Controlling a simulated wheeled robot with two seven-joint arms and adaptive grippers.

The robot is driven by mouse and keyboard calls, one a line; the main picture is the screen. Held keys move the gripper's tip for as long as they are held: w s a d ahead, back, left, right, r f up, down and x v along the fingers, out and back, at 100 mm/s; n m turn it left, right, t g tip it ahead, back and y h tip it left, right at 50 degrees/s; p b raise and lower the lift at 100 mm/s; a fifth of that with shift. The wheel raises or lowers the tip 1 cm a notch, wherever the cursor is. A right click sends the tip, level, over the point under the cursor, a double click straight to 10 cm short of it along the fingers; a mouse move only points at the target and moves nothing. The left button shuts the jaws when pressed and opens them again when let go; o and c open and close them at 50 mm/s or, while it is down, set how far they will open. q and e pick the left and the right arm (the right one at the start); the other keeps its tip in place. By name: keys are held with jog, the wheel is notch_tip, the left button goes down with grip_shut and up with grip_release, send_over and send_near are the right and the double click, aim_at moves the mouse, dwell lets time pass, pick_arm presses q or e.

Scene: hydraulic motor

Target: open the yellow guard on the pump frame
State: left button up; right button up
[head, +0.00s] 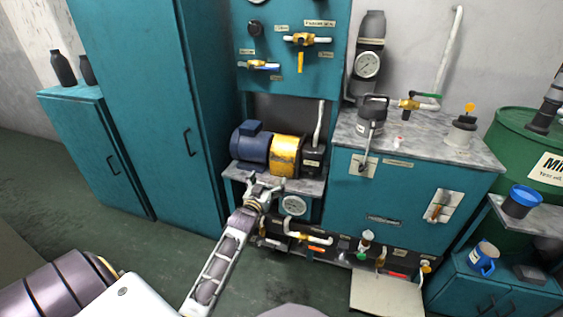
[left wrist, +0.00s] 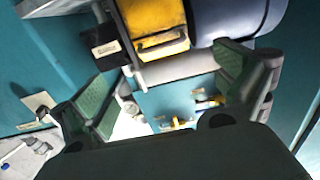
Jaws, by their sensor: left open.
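The yellow guard (head: 286,155) sits on the pump frame's shelf (head: 312,186), between the blue motor (head: 250,143) and a black pump block (head: 313,159). It looks closed over the coupling. My left gripper (head: 263,182) is in front of the shelf, just below and left of the guard, with its jaws apart. In the left wrist view the yellow guard (left wrist: 155,22) is at the top, beyond the open fingers (left wrist: 165,85), with nothing between them. I cannot tell the exact gap to the guard. My right gripper is not in view.
A teal cabinet with a grey top (head: 425,146) stands to the right, carrying a grey jug (head: 371,118). Tall teal lockers (head: 150,100) stand to the left. The floor in front is mostly clear.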

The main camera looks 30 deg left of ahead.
aim_at(280, 160)
pick_arm(q)
jog(key=shift+w, duration=0.25)
jog(key=b+x, duration=0.4)
jog(key=x, duration=0.9)
jog(key=shift+w, duration=0.15)
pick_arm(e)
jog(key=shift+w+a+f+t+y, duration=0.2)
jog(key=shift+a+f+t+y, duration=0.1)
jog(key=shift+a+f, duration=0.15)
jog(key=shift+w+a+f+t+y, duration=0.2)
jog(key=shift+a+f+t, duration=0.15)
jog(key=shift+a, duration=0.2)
pick_arm(q)
jog(key=c, duration=1.3)
jog(key=shift+o, duration=0.2)
jog(key=shift+r, duration=0.1)
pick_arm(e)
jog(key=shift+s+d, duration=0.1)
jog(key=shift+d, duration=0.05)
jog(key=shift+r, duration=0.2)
